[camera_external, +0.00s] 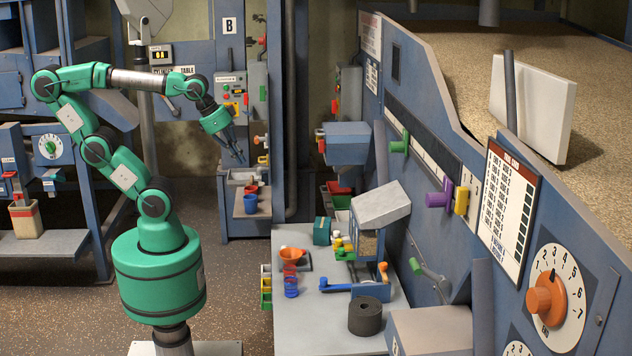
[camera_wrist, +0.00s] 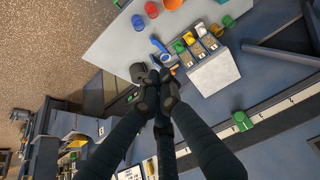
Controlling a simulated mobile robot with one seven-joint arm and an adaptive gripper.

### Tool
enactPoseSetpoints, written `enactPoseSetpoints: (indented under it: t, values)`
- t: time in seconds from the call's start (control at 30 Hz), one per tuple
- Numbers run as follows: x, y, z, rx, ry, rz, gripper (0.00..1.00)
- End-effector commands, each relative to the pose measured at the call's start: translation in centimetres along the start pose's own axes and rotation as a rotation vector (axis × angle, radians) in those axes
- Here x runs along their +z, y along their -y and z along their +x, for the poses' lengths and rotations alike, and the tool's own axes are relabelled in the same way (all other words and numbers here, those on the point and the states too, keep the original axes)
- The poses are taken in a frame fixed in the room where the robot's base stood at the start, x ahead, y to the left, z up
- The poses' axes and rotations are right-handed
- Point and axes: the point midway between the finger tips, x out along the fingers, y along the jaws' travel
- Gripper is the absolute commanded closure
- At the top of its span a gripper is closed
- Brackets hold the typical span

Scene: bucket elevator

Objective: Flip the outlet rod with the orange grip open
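A small upright orange grip (camera_external: 383,271) stands on the blue-framed unit under a pale hopper (camera_external: 381,205) on the light worktable. An orange patch beside that unit also shows in the wrist view (camera_wrist: 174,69). I cannot tell for sure which orange part is the outlet rod's grip. My gripper (camera_external: 238,156) hangs in the air left of the worktable, pointing down, well apart from these parts. In the wrist view its dark fingers (camera_wrist: 157,78) come together at the tips, with nothing seen between them.
A sloped blue panel with green (camera_external: 400,144), purple (camera_external: 438,196) and yellow (camera_external: 461,201) handles rises at the right. The air between my gripper and the worktable looks clear.

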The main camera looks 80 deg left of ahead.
Motion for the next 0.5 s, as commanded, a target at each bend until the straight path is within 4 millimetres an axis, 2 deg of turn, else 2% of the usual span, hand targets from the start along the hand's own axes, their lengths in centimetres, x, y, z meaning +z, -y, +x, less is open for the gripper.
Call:
enactPoseSetpoints:
  t: [0.27, 0.5]
  values:
    - [-3.3, 2.7, -0.5, -0.038, 0.017, -0.236, 1.0]
    - [-7.1, 6.8, -0.9, -0.085, 0.026, -0.54, 1.0]
